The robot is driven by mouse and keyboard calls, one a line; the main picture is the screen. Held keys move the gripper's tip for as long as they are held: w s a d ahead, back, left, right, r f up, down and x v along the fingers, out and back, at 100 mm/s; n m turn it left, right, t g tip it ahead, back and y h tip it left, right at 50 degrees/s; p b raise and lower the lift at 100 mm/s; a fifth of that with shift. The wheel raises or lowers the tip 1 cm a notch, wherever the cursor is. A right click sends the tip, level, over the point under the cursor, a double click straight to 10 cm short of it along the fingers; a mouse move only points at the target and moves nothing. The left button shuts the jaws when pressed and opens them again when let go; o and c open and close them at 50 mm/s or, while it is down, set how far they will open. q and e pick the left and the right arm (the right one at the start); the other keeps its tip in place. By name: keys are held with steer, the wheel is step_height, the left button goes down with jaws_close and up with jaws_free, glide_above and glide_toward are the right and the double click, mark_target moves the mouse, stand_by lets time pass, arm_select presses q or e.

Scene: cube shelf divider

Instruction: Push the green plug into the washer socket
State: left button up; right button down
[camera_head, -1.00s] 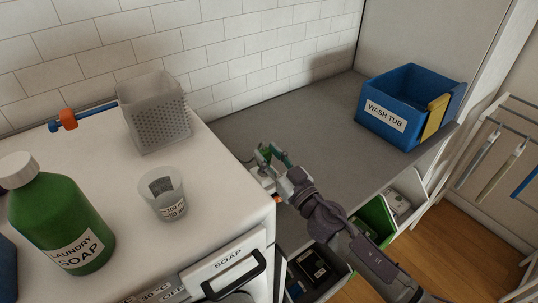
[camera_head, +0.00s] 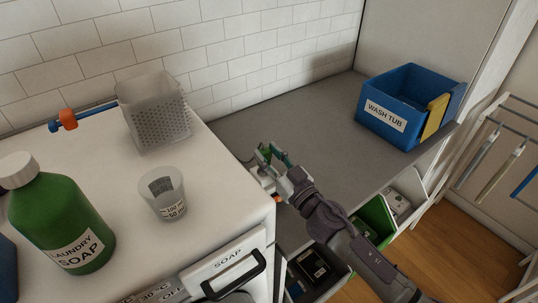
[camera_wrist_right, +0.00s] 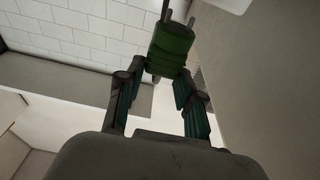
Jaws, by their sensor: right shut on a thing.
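My right gripper (camera_head: 270,160) is shut on the green plug (camera_head: 265,150), beside the washer's right side above the grey counter. In the right wrist view the green plug (camera_wrist_right: 171,50) sits between the fingertips (camera_wrist_right: 166,74), and its two metal prongs point up in the picture, free of any socket there. The washer (camera_head: 215,205) is white. A small pale fitting (camera_head: 262,180) shows at its right edge below the gripper; I cannot tell whether it is the socket. No socket holes are clear in either view. My left gripper is not in view.
On the washer stand a green soap bottle (camera_head: 62,225), a measuring cup (camera_head: 163,195) and a perforated basket (camera_head: 154,115). A blue wash tub (camera_head: 385,118) stands on the counter (camera_head: 300,130), whose middle is clear. Open bins sit below the counter's front edge.

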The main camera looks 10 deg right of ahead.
steer(key=shift+f+b, duration=1.75)
steer(key=shift+f, duration=0.15)
steer(key=c, duration=0.7)
jaws_free()
steer(key=shift+o, duration=0.2)
steer(key=shift+s, duration=0.1)
steer(key=shift+b+v, duration=0.35)
steer(key=shift+v, duration=2.05)
steer(key=shift+d, duration=0.1)
